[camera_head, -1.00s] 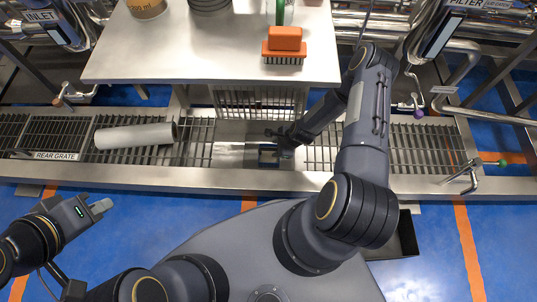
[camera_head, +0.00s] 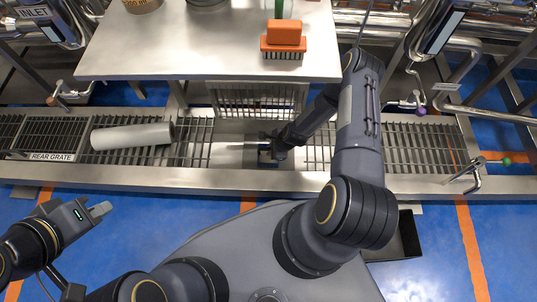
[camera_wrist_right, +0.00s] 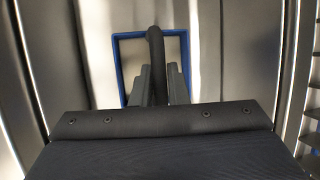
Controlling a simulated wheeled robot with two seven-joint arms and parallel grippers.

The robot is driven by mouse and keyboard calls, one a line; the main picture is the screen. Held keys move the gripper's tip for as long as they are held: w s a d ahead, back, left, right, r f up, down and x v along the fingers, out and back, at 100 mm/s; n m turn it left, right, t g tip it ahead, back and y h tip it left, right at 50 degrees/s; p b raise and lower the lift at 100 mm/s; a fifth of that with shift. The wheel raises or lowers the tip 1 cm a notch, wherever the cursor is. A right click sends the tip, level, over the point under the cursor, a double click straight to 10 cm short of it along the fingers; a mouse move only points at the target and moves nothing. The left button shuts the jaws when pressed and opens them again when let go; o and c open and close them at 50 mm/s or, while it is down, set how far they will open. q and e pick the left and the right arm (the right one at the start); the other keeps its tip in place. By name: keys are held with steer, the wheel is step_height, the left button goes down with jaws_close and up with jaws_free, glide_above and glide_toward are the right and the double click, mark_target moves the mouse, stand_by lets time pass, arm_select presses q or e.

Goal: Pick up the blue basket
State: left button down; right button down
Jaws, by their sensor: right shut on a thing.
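The blue basket shows in the right wrist view as a thin blue rectangular rim (camera_wrist_right: 119,66) around a pale inside, with a dark upright bar, its handle (camera_wrist_right: 155,48), across the middle. My right gripper (camera_wrist_right: 158,84) is shut on this bar, one finger on each side. In the head view my right gripper (camera_head: 270,141) reaches down into the open gap in the floor drain; the basket is mostly hidden there by the gripper and arm. My left gripper (camera_head: 101,210) hangs empty over the blue floor at the left; its finger gap is unclear.
The drain channel has grates on both sides of the gap. A grey cylinder (camera_head: 132,136) lies on the left grating. A steel table (camera_head: 210,50) with an orange brush (camera_head: 284,38) stands behind, close above the gap. Metal walls flank the basket.

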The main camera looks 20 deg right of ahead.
steer(key=shift+r, duration=0.1)
step_height(320, 180, up, 10)
steer(key=p, duration=0.4)
